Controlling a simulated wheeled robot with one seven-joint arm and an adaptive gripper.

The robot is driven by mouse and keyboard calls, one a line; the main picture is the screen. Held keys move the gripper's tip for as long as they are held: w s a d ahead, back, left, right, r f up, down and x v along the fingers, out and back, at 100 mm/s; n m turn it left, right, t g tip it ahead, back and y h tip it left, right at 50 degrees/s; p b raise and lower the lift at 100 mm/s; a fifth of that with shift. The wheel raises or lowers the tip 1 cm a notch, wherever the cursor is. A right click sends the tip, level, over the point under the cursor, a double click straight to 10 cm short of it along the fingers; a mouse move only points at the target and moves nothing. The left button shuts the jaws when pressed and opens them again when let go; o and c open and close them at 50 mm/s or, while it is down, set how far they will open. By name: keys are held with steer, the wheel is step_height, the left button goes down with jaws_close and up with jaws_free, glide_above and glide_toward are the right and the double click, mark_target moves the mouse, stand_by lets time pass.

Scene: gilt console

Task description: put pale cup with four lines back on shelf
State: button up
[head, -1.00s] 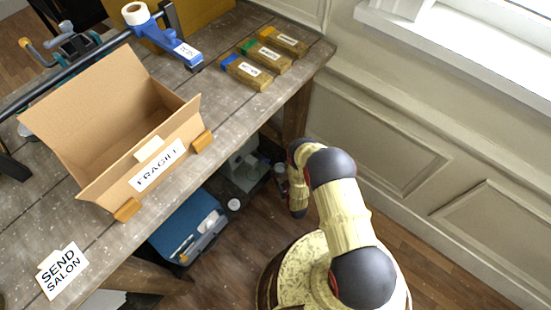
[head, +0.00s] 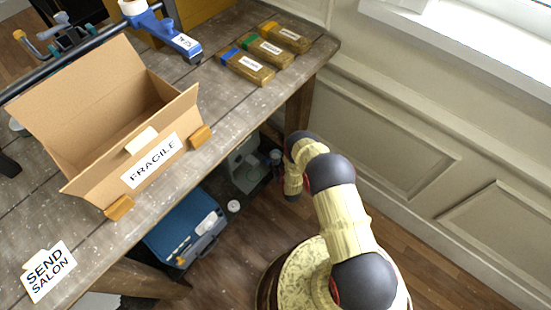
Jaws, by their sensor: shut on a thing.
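I see no pale cup with four lines in the head view. My arm bends over beside the right end of the wooden table (head: 215,105), and its last visible link points down toward the space under the tabletop. My gripper is not visible beyond that link, so its jaws and anything in them are hidden. No shelf can be clearly made out; the space under the table is partly covered by the tabletop.
An open cardboard box (head: 95,110) marked FRAGILE, a blue tape dispenser (head: 178,38) and several labelled blocks (head: 246,67) are on the table. Below are a blue case (head: 185,226), a grey machine (head: 245,165) and a small white round thing (head: 234,206). A panelled wall (head: 400,140) stands right.

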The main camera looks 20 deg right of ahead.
steer(key=o, duration=1.3)
steer(key=shift+f, duration=0.1)
steer(key=p+v, duration=0.4)
steer(key=v, duration=0.8)
